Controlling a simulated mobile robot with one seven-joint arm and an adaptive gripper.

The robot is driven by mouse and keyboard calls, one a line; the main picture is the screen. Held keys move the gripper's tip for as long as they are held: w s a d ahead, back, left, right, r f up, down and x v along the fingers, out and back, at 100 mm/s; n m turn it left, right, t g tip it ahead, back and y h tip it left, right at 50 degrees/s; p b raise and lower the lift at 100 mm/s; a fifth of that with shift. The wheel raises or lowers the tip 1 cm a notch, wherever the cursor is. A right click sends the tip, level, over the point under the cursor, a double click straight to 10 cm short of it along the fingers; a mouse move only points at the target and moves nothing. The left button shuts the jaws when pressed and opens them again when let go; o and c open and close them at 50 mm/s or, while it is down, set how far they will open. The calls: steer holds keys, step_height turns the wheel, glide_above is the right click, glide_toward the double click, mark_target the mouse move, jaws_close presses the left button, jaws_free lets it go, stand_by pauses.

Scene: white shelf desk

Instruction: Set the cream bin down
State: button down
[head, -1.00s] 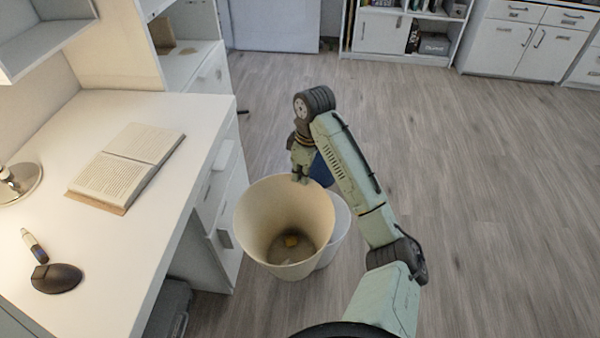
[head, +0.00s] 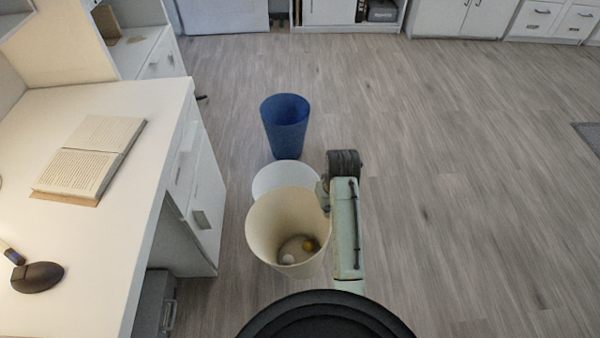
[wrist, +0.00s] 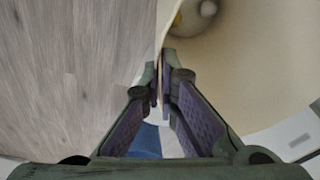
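The cream bin (head: 262,235) is in the lower middle of the head view, upright or nearly so, with its mouth facing up. A yellow item (head: 308,245) and a white round item (head: 288,259) lie inside at its bottom. My gripper (head: 323,194) is at the right side of its rim, partly hidden by my arm. In the wrist view, the two fingers (wrist: 161,80) are closed on either side of the thin bin wall (wrist: 230,75). The bin's base is visible, but I cannot tell its height above the floor.
A white bin (head: 277,176) stands just behind the cream bin and is partly hidden by it. A blue bin (head: 285,128) stands farther back. The white desk (head: 150,130) with an open book (head: 90,160) is on the left. The wooden floor (head: 460,200) on the right is clear.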

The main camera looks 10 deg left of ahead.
steer(key=s+d+f+m+h, duration=0.1)
steer(key=s+d+f+m, duration=0.2)
steer(key=d+f+m, duration=0.3)
steer(key=d+f, duration=0.3)
steer(key=d, duration=0.2)
steer(key=shift+s+m, duration=0.25)
steer(key=shift+m, duration=0.15)
steer(key=shift+f, duration=0.1)
